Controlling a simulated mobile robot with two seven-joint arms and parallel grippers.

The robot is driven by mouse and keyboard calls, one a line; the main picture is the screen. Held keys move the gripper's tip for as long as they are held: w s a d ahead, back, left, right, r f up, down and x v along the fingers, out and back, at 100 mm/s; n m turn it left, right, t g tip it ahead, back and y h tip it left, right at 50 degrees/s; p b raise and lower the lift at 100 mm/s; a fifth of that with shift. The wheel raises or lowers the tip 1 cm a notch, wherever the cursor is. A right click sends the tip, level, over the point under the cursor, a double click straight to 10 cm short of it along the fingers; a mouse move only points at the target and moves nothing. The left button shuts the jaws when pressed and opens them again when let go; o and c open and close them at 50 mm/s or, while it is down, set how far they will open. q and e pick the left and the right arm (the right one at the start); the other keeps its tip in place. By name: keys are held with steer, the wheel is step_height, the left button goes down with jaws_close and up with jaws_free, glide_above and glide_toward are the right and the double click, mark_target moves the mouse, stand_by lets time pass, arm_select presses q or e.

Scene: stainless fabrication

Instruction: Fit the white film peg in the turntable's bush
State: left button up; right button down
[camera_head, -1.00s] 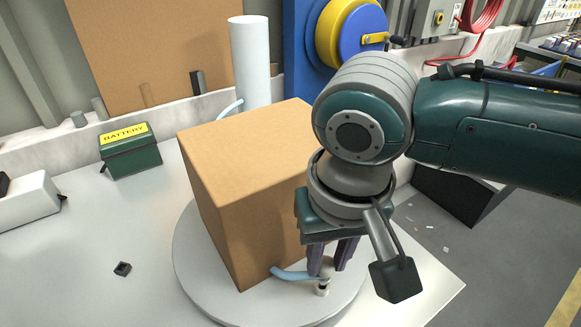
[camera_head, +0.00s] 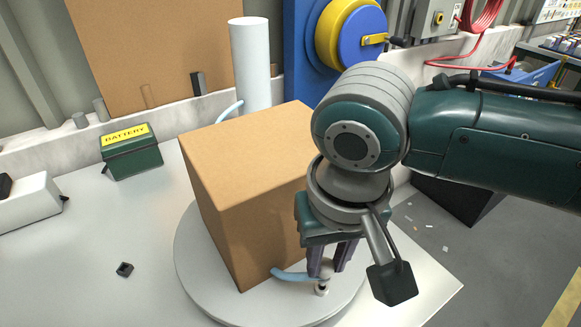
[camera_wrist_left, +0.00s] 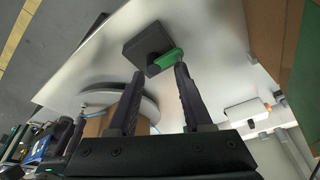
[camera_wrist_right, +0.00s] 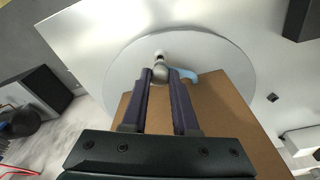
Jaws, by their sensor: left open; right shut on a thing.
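The turntable (camera_head: 200,290) is a pale grey disc with a tall cardboard box (camera_head: 235,190) on it. My right gripper (camera_head: 330,268) points down over the disc's front right. It is shut on a pale grey, round-headed piece, seemingly the white film peg (camera_wrist_right: 158,71). A small white ring, seemingly the bush (camera_head: 321,290), is just below the fingertips; it also shows in the right wrist view (camera_wrist_right: 160,53). I cannot tell whether the peg is inside it. A light-blue strip (camera_head: 290,275) runs between peg and box. My left gripper (camera_wrist_left: 155,72) is open and empty, outside the head view.
A white cylinder (camera_head: 250,65) stands behind the box. A green battery case (camera_head: 132,155) and a small black block (camera_head: 124,269) are on the table. A black block with a green part (camera_wrist_left: 165,55) shows beyond my left fingers. The table's left front is clear.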

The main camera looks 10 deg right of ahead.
steer(key=shift+p, duration=0.3)
steer(key=shift+f+b, duration=0.75)
steer(key=shift+f, duration=0.3)
steer(key=c, duration=0.6)
jaws_free()
